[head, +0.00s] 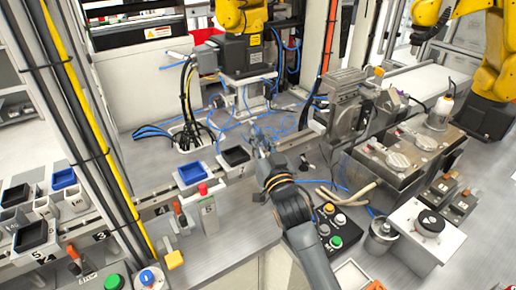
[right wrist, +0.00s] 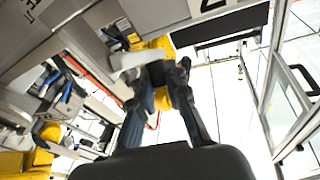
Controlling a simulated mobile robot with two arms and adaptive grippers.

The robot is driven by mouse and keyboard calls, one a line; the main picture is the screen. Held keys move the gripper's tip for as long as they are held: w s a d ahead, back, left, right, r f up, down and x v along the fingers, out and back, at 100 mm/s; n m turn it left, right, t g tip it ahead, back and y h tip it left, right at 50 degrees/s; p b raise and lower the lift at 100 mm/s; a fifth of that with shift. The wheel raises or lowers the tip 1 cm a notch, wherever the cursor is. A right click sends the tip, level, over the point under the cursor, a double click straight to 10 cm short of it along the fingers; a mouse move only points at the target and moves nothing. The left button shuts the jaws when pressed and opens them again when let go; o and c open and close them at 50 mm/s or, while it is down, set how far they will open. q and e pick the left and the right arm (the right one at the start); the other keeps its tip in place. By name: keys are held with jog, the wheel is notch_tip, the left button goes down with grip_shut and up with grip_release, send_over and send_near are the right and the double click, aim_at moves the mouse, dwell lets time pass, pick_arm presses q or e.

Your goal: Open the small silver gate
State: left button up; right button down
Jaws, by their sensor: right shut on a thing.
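My right gripper (head: 262,145) reaches from the bottom of the head view to the metal rail (head: 295,138) in the middle. Its fingertips are closed in on a small pale metal piece there, which seems to be the small silver gate; fingers largely hide it in the head view. In the right wrist view a pale silver plate (right wrist: 130,60), probably this gate, shows by the fingertips of the right gripper (right wrist: 165,72). How far the gate stands open cannot be told. My left gripper is not in view.
A black bin (head: 235,158) and a blue bin (head: 190,174) stand left of the right gripper. A button box (head: 338,228) lies close to my right arm. Grey machinery (head: 347,100) and a metal fixture (head: 395,165) stand to the right. Blue hoses lie behind the rail.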

jog(key=shift+r, duration=0.1)
dwell(0.3)
jog(key=c, duration=1.6)
grip_release()
jog(key=shift+o, duration=0.2)
jog(key=shift+s+d+f, duration=0.15)
jog(key=shift+s+f, duration=0.05)
jog(key=shift+s, duration=0.1)
jog(key=v, duration=1.1)
jog(key=shift+s, duration=0.15)
jog(key=shift+f, duration=0.15)
